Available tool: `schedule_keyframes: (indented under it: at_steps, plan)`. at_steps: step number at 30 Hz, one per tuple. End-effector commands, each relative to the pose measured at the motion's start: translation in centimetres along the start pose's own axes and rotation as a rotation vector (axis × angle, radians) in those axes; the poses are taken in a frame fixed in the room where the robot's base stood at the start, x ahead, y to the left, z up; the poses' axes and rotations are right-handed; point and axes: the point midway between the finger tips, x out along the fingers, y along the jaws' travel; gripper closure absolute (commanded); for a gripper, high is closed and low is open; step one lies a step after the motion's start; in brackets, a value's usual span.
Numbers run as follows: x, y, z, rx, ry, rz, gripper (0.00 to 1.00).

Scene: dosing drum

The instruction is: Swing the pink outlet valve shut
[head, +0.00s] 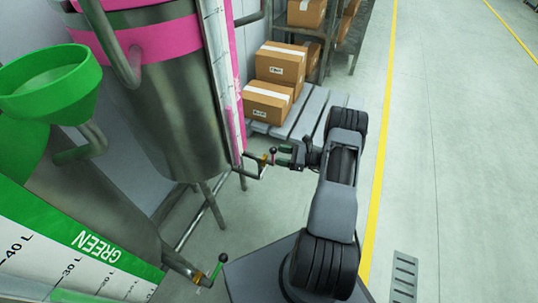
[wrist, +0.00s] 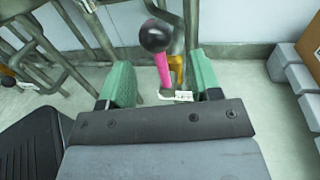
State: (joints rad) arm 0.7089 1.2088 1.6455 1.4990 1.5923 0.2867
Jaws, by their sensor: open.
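The pink outlet valve (head: 273,157) sits low on the steel drum with the pink band, at the end of its outlet pipe. Its lever has a pink stem (wrist: 162,68) and a dark ball knob (wrist: 156,36). My gripper (head: 283,155) is open just to the right of the valve in the head view. In the wrist view my gripper's two green fingers (wrist: 162,78) stand on either side of the pink stem, with a gap on both sides. The yellow valve part (wrist: 177,68) shows behind the stem. Whether a finger touches the lever cannot be told.
A second valve with a green handle (head: 218,266) is below the green-banded drum (head: 95,215). A green funnel (head: 50,85) is at upper left. Cardboard boxes (head: 268,102) stand on a grey pallet (head: 310,115) behind my gripper. Open floor lies to the right.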

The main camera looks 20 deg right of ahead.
Motion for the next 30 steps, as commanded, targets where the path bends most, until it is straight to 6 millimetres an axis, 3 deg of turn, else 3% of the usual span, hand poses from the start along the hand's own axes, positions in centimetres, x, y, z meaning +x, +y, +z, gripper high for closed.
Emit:
schedule_keyframes:
  at_steps: [3,9,24,30]
  plan:
    - [2.1,0.1,-0.2,0.0,0.0,0.004,0.42]
    - [4.4,0.0,-0.1,-0.001,0.001,0.003,0.42]
    - [5.5,0.1,0.0,0.0,0.0,0.002,0.42]
    - [5.5,0.1,0.0,0.0,0.0,0.002,0.6]
